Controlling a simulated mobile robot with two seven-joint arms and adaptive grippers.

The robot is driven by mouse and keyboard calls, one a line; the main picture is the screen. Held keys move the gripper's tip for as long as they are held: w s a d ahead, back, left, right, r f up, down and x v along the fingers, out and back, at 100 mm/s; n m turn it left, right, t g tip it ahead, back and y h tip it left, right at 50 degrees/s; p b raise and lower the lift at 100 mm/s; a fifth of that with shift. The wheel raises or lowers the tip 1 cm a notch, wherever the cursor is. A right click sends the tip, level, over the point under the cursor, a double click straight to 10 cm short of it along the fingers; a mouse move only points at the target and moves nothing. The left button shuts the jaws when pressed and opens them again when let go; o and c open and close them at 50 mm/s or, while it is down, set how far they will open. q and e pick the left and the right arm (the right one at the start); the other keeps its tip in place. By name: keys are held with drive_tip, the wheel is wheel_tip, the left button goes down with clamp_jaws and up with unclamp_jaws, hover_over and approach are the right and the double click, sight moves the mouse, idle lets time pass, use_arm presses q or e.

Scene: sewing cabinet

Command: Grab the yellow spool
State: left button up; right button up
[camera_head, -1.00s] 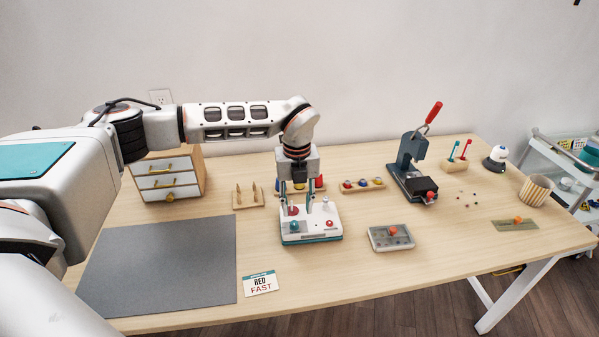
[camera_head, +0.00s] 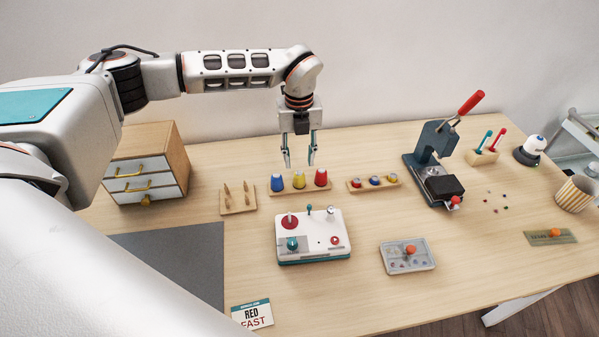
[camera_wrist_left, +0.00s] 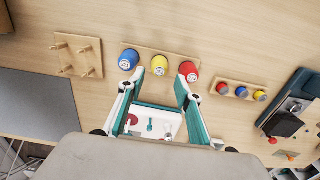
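The yellow spool (camera_head: 299,180) stands upright on a wooden rack between a blue spool (camera_head: 277,182) and a red spool (camera_head: 321,178). In the left wrist view the yellow spool (camera_wrist_left: 159,65) shows beyond and between the fingertips, with the blue spool (camera_wrist_left: 128,60) to its left and the red spool (camera_wrist_left: 189,71) to its right. My left gripper (camera_head: 300,163) points down above the rack, open and empty. Its fingertips (camera_wrist_left: 160,80) appear apart from the yellow spool. My right gripper is not in view.
A white machine with a red disc (camera_head: 313,238) stands in front of the rack. A pegged board (camera_head: 238,207) is to the left, and a small rack of bobbins (camera_head: 374,184) to the right. A drawer cabinet (camera_head: 150,165) stands at the back left; a dark press (camera_head: 432,160) is farther right.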

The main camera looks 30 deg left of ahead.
sight(299, 176)
use_arm(q)
drive_tip(key=shift+s+f, duration=0.2)
drive_tip(key=shift+f, duration=0.7)
drive_tip(key=shift+w+f, duration=0.1)
drive_tip(key=shift+f, duration=2.65)
drive_tip(key=c, duration=0.6)
